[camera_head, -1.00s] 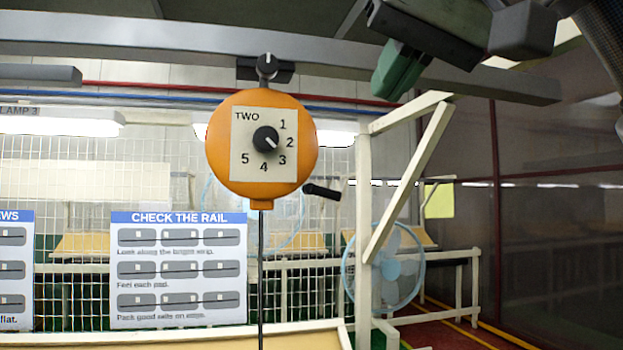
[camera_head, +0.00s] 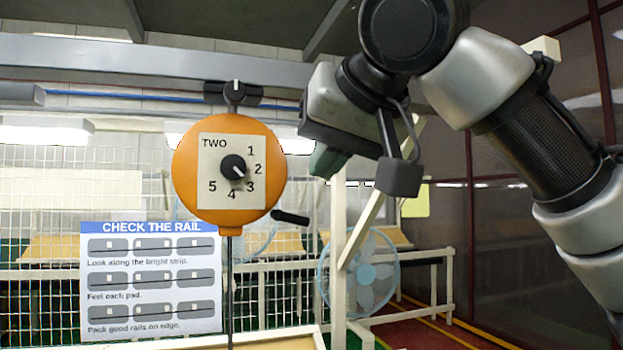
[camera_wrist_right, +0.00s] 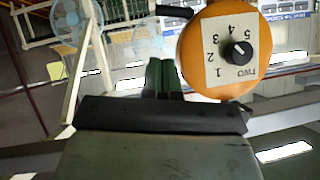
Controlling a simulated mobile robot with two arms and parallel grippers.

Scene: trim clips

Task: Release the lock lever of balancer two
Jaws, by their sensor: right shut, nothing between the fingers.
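Balancer two is a round orange housing (camera_head: 229,215) with a white plate marked TWO and numbers 1 to 5 around a black knob (camera_head: 233,167). It hangs from the overhead rail. Its black lock lever (camera_head: 290,217) sticks out at the lower right, slanting slightly down. In the right wrist view the balancer (camera_wrist_right: 190,55) appears upside down, with the lever (camera_wrist_right: 175,11) at the top. My right gripper (camera_head: 325,160) is shut and empty, right of the housing and above the lever, apart from the lever. Its dark green fingers (camera_wrist_right: 162,75) show in the wrist view. My left gripper is out of view.
The grey rail (camera_head: 150,65) runs across above the balancer. A black cable (camera_head: 230,285) hangs below it. Behind are a CHECK THE RAIL sign (camera_head: 150,307), wire mesh, a cream post (camera_head: 338,235) and a blue fan (camera_head: 366,283). Space around the lever looks clear.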

